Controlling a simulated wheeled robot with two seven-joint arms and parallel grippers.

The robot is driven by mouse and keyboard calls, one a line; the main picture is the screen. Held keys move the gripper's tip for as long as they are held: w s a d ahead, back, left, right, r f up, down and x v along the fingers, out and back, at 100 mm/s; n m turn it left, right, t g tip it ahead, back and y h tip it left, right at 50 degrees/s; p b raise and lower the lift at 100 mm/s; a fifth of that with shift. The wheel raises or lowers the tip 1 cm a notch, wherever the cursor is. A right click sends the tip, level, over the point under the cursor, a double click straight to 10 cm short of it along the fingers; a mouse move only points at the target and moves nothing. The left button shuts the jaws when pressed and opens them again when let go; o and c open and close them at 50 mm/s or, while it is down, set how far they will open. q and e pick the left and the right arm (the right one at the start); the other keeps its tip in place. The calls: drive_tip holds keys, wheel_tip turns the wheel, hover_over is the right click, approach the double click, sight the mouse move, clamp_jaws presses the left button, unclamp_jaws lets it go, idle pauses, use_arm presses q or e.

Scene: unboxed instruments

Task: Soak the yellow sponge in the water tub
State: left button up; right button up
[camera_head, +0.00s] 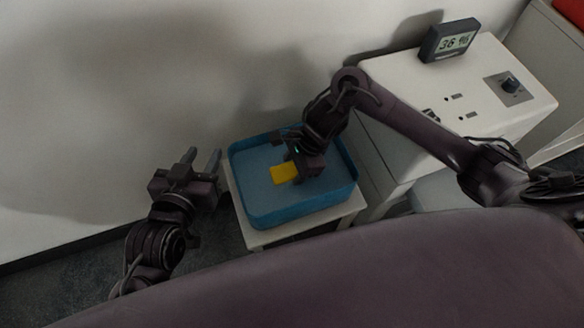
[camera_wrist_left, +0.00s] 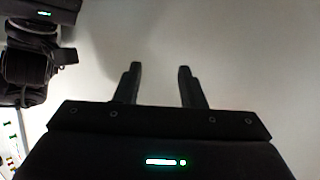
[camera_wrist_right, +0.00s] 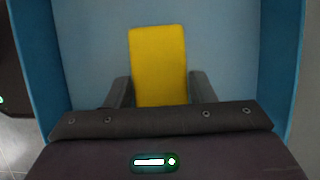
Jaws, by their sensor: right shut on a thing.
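The yellow sponge (camera_head: 284,174) is over the blue water tub (camera_head: 262,217), inside its rim as seen from the head. My right gripper (camera_head: 297,171) is shut on the sponge. In the right wrist view the sponge (camera_wrist_right: 158,65) sticks out from between the two fingers, with the tub's blue walls (camera_wrist_right: 283,60) on both sides. I cannot tell whether the sponge touches the water. My left gripper (camera_head: 201,160) is open and empty, left of the tub. Its two fingers (camera_wrist_left: 158,85) stand apart against the pale wall in the left wrist view.
The tub stands on a small white stand (camera_head: 300,231). To the right is a white cabinet (camera_head: 440,95) with a knob (camera_head: 510,86) and a dark digital display (camera_head: 449,41) on top. A pale wall (camera_head: 120,110) runs behind. Dark floor (camera_head: 60,290) shows at the lower left.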

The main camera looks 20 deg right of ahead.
drive_tip(key=shift+f+b, duration=1)
use_arm(q)
wheel_tip(320, 180, up, 18)
drive_tip(key=w+a+t+h, duration=0.1)
drive_tip(key=t+h, duration=0.2)
drive_tip(key=t, duration=0.6)
use_arm(e)
drive_tip(key=shift+f, duration=0.1)
use_arm(q)
drive_tip(key=shift+w, duration=0.1)
